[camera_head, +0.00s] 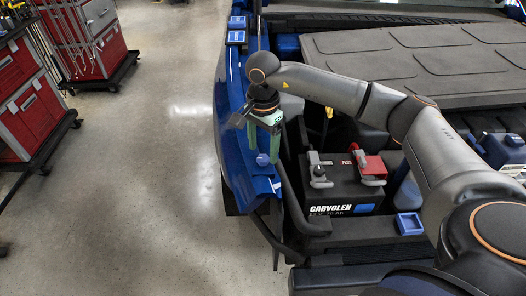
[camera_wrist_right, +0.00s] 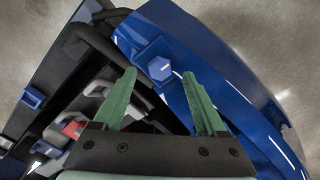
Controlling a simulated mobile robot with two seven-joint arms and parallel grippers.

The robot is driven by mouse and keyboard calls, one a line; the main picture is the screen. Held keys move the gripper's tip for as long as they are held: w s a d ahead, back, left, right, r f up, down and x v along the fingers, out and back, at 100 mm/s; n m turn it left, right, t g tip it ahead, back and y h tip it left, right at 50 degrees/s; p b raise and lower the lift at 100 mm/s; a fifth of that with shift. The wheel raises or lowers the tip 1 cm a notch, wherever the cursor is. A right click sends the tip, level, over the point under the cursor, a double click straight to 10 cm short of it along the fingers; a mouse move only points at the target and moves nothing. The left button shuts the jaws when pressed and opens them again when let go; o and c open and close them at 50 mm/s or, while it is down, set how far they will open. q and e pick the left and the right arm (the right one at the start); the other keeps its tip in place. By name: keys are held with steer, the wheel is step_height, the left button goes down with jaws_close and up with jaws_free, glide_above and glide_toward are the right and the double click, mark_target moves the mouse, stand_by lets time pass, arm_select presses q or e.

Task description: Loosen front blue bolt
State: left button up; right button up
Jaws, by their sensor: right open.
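The front blue bolt (camera_head: 262,160) is a hex-headed bolt on the blue fender strip at the left edge of the open engine bay. It also shows in the right wrist view (camera_wrist_right: 158,68), on the glossy blue panel (camera_wrist_right: 205,55). My right gripper (camera_head: 264,149) has green fingers, spread apart and empty. Its fingertips (camera_wrist_right: 159,74) point toward the bolt, one finger on either side of it in the picture. I cannot tell whether they touch it or how far apart they are in depth. My left gripper is not in view.
A black battery (camera_head: 343,190) with a grey clamp (camera_head: 319,171) and a red clamp (camera_head: 370,166) sits right of the bolt. More blue parts (camera_head: 236,37) lie along the fender behind. A grey engine cover (camera_head: 420,60) fills the back. Red tool carts (camera_head: 95,45) stand left; floor between is clear.

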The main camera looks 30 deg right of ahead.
mark_target(263, 158)
step_height(263, 158, up, 10)
steer(key=shift+r, duration=0.25)
stand_by(0.5)
